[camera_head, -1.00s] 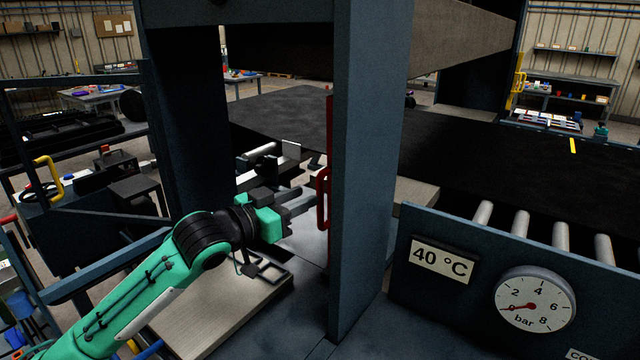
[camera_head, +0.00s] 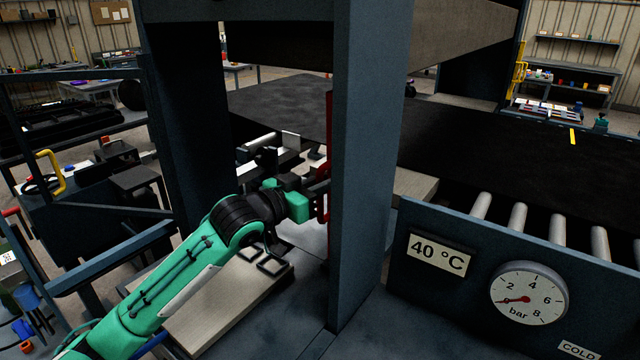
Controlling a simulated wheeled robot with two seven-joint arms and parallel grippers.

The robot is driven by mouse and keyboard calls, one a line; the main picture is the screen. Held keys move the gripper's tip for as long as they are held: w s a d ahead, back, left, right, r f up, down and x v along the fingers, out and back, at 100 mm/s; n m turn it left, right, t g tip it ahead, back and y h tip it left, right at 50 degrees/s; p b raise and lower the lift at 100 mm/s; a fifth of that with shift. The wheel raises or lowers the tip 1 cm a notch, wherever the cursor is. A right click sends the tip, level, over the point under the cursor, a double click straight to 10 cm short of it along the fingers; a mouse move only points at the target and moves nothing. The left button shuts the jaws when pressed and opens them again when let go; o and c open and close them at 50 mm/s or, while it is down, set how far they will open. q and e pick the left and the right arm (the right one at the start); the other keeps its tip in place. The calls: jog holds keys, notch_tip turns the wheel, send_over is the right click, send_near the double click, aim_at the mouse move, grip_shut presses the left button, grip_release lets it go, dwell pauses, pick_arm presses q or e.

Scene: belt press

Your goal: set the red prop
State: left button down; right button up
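My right gripper is not in view.
The black belt (camera_head: 480,150) runs between the press frame, with the heavy upper beam (camera_head: 465,40) above. A panel with a 40 °C sign (camera_head: 440,254) and a bar gauge (camera_head: 527,294) stands at right, beside rollers (camera_head: 518,215). A pale plate (camera_head: 230,305) lies under my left arm.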

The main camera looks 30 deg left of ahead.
pick_arm(q)
jog(key=shift+w+r, duration=0.1)
jog(key=shift+r, duration=0.1)
jog(key=w+g+p, duration=0.3)
jog(key=w+p, duration=0.4)
jog(key=p, duration=0.4)
jog(key=shift+d+r+n+y, duration=0.3)
jog(key=shift+d+r+y, duration=0.1)
jog(key=shift+d, duration=0.05)
jog(key=shift+w, duration=0.1)
